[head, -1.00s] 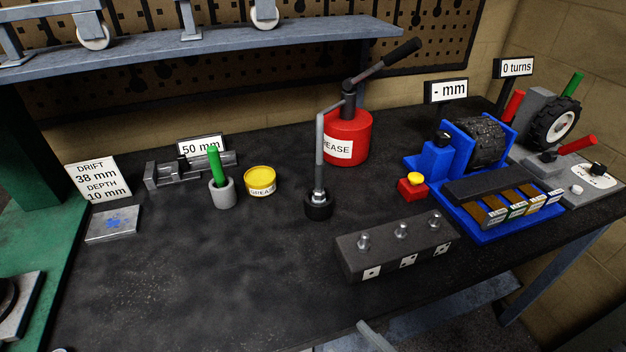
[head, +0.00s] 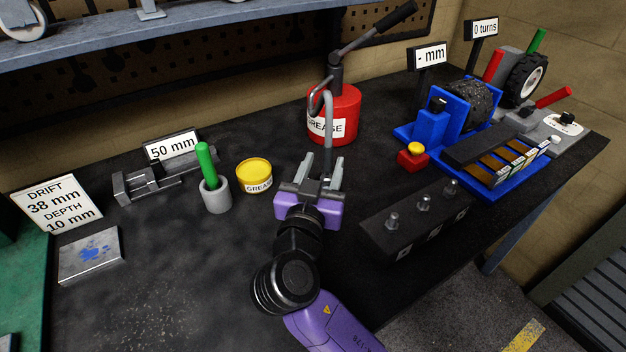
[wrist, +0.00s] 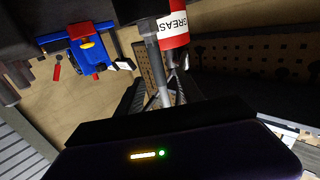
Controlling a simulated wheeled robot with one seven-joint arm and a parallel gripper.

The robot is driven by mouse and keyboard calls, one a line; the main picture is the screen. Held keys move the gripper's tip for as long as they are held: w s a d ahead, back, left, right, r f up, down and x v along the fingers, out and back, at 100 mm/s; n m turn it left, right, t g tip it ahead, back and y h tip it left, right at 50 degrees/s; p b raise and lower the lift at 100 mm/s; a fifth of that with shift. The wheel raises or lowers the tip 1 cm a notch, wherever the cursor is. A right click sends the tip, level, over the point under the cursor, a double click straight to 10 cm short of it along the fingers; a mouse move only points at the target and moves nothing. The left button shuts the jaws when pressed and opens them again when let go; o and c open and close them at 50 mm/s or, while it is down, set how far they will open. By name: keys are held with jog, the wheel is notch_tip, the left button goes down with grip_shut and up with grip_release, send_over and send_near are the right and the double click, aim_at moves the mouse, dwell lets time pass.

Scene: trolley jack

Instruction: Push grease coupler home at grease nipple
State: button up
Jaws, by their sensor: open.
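The red grease pump (head: 345,118) stands at the back middle with a grey delivery pipe (head: 328,130) curving down in front of it. My gripper (head: 319,174) is open, with its fingers on either side of the pipe's lower end. The coupler at that end is hidden behind my gripper in the head view. In the wrist view the pipe (wrist: 153,60) runs down between the fingers beside the red pump (wrist: 173,28); contact cannot be told. A dark block (head: 376,232) with three grease nipples (head: 424,203) lies to the right of my gripper, apart from it.
A yellow grease tin (head: 254,170) and a grey cup (head: 216,198) with a green-handled tool stand to the left. A red box with a yellow button (head: 412,158) and a blue fixture (head: 430,128) stand at the right.

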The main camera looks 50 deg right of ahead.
aim_at(327, 155)
jog(key=p+x, duration=0.2)
jog(key=x, duration=0.4)
jog(key=shift+d+r, duration=0.1)
jog(key=shift+r, duration=0.05)
jog(key=shift+w+d, duration=0.3)
jog(key=shift+d, duration=0.25)
jog(key=shift+c, duration=0.4)
grip_shut()
dwell(0.4)
